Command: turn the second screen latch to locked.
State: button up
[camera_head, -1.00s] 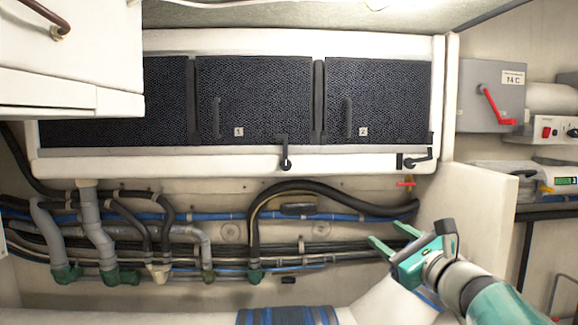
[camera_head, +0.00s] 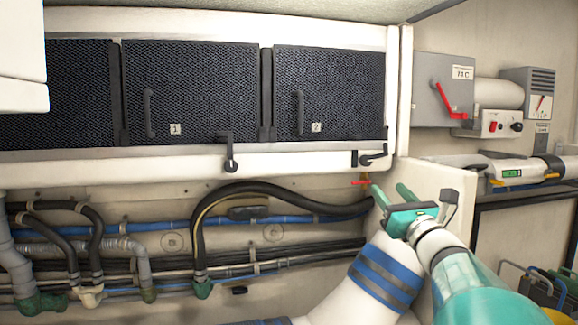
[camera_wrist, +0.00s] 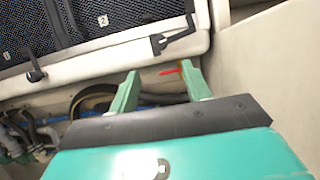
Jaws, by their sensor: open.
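The second screen (camera_head: 328,92) is a dark mesh panel labelled 2, with a vertical pull handle. Its black latch (camera_head: 372,155) sits at the lower right corner of the white frame, its lever lying nearly level and slanting up to the right. The latch also shows in the wrist view (camera_wrist: 174,37), above and beyond my fingers. My gripper (camera_head: 391,192) is open and empty, below and slightly right of the latch, apart from it. In the wrist view the green fingers (camera_wrist: 162,92) point up toward the frame's lower edge.
Screen 1 (camera_head: 190,92) has a black latch (camera_head: 230,153) hanging straight down. A red valve handle (camera_head: 362,182) is close to my fingertips. Hoses and pipes (camera_head: 205,230) run below the frame. A grey box with a red lever (camera_head: 443,90) is at right, beyond a white partition (camera_head: 440,178).

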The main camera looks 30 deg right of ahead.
aim_at(367, 163)
jog(key=x, duration=1)
jog(key=shift+w+r, duration=0.25)
grip_shut()
